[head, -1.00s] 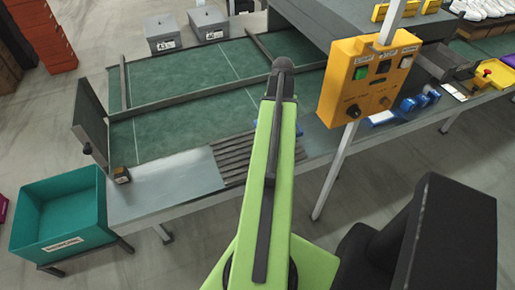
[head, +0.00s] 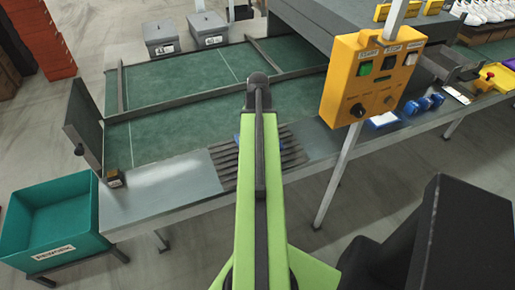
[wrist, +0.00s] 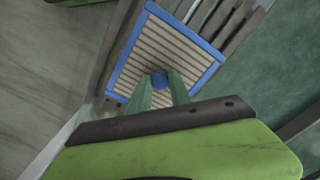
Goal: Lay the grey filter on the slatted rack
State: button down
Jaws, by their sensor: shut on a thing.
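The filter (wrist: 178,45) shows in the wrist view as a flat square with a blue frame and grey-beige pleats. My gripper (wrist: 163,82) is shut on the blue knob at its middle. The slatted rack (wrist: 228,18) shows beyond the filter's upper right edge in the wrist view. In the head view the rack's dark slats (head: 226,168) lie at the front of the metal bench, on both sides of my green arm. The arm hides my gripper and most of the filter there. I cannot tell whether the filter touches the slats or hangs just above them.
A green conveyor belt (head: 160,128) with rails lies behind the rack. Bare metal bench (head: 165,185) is free to the rack's left. A yellow control box (head: 373,78) on a post stands to the right. A teal bin (head: 52,225) stands at the left end.

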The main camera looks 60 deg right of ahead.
jog(key=shift+a+f, duration=0.15)
jog(key=shift+a, duration=0.1)
notch_tip(320, 180, down, 4)
jog(key=b, duration=0.4)
jog(key=shift+f, duration=0.15)
jog(key=shift+r, duration=0.25)
jog(key=shift+f, duration=0.25)
jog(key=c, duration=1.2)
grip_release()
jog(key=shift+r, duration=0.1)
notch_tip(320, 180, up, 12)
jog(key=p, duration=1.2)
jog(key=shift+r, duration=0.25)
jog(key=shift+f, duration=0.1)
